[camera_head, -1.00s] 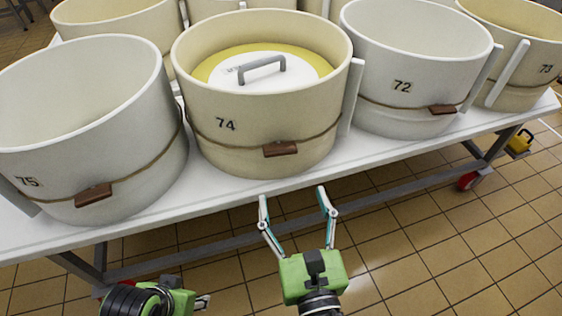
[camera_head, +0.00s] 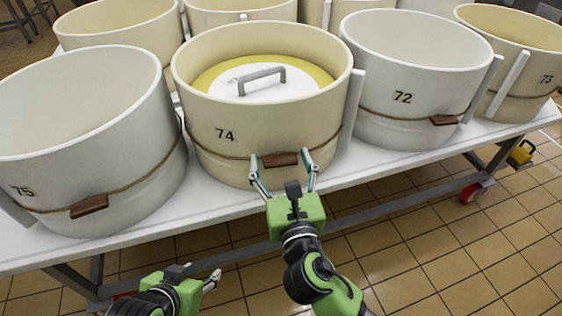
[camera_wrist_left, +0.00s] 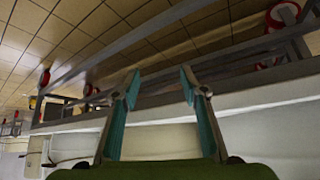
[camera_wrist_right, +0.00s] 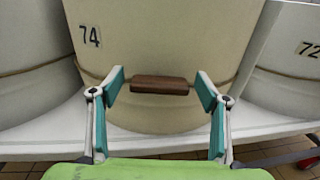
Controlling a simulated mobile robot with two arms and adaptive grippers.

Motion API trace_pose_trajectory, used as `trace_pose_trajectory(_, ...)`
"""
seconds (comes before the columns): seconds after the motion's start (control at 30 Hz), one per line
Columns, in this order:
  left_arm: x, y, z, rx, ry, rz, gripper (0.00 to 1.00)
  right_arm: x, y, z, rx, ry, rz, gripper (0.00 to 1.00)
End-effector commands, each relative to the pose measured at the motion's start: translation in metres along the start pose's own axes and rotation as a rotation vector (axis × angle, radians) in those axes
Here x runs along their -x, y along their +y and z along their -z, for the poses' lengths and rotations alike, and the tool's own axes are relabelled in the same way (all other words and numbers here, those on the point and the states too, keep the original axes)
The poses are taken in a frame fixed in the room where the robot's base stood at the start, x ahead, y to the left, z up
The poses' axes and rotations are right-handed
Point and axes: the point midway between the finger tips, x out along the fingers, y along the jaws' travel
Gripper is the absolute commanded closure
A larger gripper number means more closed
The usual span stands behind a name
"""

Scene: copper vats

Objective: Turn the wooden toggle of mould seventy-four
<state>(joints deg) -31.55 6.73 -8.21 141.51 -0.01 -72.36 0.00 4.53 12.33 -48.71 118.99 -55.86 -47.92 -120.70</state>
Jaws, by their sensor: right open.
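Mould seventy-four (camera_head: 215,170) is a cream round tub marked 74, holding a yellow mass with a white lid (camera_head: 300,92). Its brown wooden toggle (camera_head: 281,159) lies roughly level on the cord around its front. My right gripper (camera_head: 282,158) is open, its fingertips on either side of the toggle. In the right wrist view the toggle (camera_wrist_right: 160,84) sits between the two fingertips (camera_wrist_right: 161,88), with a gap on each side. My left gripper (camera_head: 213,280) is low at the front, away from the mould. Its fingers stand apart and empty in the left wrist view (camera_wrist_left: 160,85).
Mould 75 (camera_head: 110,165) stands left and mould 72 (camera_head: 400,100) right, each with a toggle; mould 73 (camera_head: 520,75) is further right. All stand on a white table (camera_head: 215,205) with a front edge near my right gripper. The tiled floor in front is open.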

Motion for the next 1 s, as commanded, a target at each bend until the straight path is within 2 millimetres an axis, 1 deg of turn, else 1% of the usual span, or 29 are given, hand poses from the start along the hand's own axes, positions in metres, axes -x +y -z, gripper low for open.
trace_pose_trajectory(0.17, 0.0, 0.0, 0.0, 0.0, 0.0, 0.0, 0.6, 0.0, 0.0, 0.0, 0.0, 0.0, 0.0, 0.31)
trace_pose_trajectory(0.2, 0.0, 0.0, 0.0, 0.0, 0.0, 0.0, 0.6, 0.0, 0.0, 0.0, -0.001, 0.0, 0.0, 0.42)
trace_pose_trajectory(0.27, 0.0, 0.0, 0.0, 0.0, 0.0, 0.0, 0.6, 0.0, 0.0, 0.0, -0.001, 0.0, 0.0, 0.57)
trace_pose_trajectory(0.3, 0.0, 0.0, 0.0, 0.0, 0.0, 0.0, 0.6, 0.0, 0.0, 0.0, -0.001, 0.0, 0.0, 0.68)
trace_pose_trajectory(0.33, 0.0, 0.0, 0.0, 0.0, 0.0, 0.0, 0.6, 0.0, 0.0, 0.0, -0.001, 0.0, 0.0, 0.7)
trace_pose_trajectory(0.63, 0.002, 0.0, -0.003, 0.0, -0.016, 0.0, 0.6, 0.0, 0.0, -0.001, -0.02, 0.001, 0.0, 0.7)
trace_pose_trajectory(0.87, 0.015, -0.006, -0.045, 0.006, -0.19, 0.011, 0.6, 0.001, 0.0, -0.002, -0.121, 0.002, 0.0, 0.7)
trace_pose_trajectory(1.0, 0.031, -0.009, -0.08, 0.011, -0.338, 0.017, 0.6, 0.001, -0.001, -0.002, -0.228, 0.003, 0.0, 0.7)
